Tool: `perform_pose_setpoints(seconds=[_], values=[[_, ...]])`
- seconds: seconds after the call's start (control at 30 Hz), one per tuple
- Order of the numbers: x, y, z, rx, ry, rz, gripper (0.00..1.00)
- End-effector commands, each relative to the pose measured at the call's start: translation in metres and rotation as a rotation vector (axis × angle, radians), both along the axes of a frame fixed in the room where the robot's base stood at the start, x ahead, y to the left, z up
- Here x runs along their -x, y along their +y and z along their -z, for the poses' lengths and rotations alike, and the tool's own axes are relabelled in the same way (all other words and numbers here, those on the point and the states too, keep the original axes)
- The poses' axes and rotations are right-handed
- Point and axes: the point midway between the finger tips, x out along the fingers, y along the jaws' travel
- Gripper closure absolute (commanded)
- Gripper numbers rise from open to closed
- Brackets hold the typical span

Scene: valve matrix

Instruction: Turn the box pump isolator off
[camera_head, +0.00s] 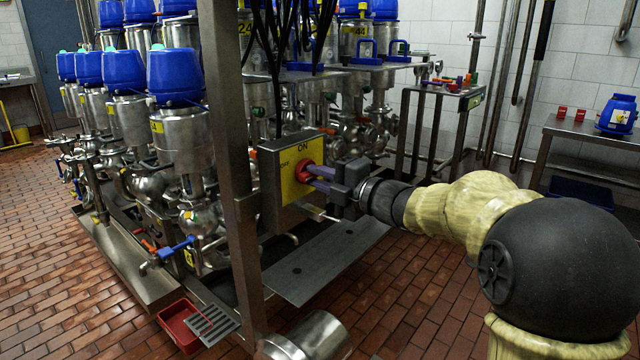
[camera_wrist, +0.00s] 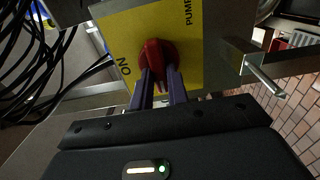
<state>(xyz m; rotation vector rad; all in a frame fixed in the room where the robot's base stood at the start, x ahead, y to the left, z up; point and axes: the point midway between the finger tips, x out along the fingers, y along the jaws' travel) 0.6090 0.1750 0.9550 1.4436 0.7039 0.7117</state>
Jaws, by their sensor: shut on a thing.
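The pump isolator is a red rotary knob (camera_head: 302,171) on a yellow plate (camera_head: 289,187), fixed to the front of a grey metal box. The plate reads ON at its top and OFF at its left in the head view. My gripper (camera_head: 311,176) reaches in from the right, with its purple fingers shut on the red knob. In the wrist view the fingers (camera_wrist: 160,78) lie on either side of the knob's grip (camera_wrist: 154,55). There the plate shows ON at left and part of PUMP at upper right. I cannot tell clearly which mark the knob points to.
A steel post (camera_head: 232,170) stands just left of the box. A metal bracket with a rod (camera_wrist: 248,62) juts out beside the plate in the wrist view. Steel valves and blue-topped units crowd behind. Brick floor (camera_head: 400,300) lies open in front.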

Motion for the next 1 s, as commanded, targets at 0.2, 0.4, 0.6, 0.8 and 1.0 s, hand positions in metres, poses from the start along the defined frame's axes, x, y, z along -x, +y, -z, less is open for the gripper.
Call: perform_pose_setpoints(seconds=[0.2, 0.4, 0.6, 0.8, 1.0], values=[[0.0, 0.0, 0.003, 0.009, -0.002, -0.001, 1.0], [0.0, 0.0, 0.003, 0.008, -0.001, -0.001, 0.78], [0.0, 0.0, 0.002, 0.006, -0.003, -0.001, 0.62], [0.001, -0.001, 0.001, 0.005, -0.003, 0.0, 0.62], [0.011, -0.015, -0.001, 0.005, -0.004, 0.003, 0.62]])
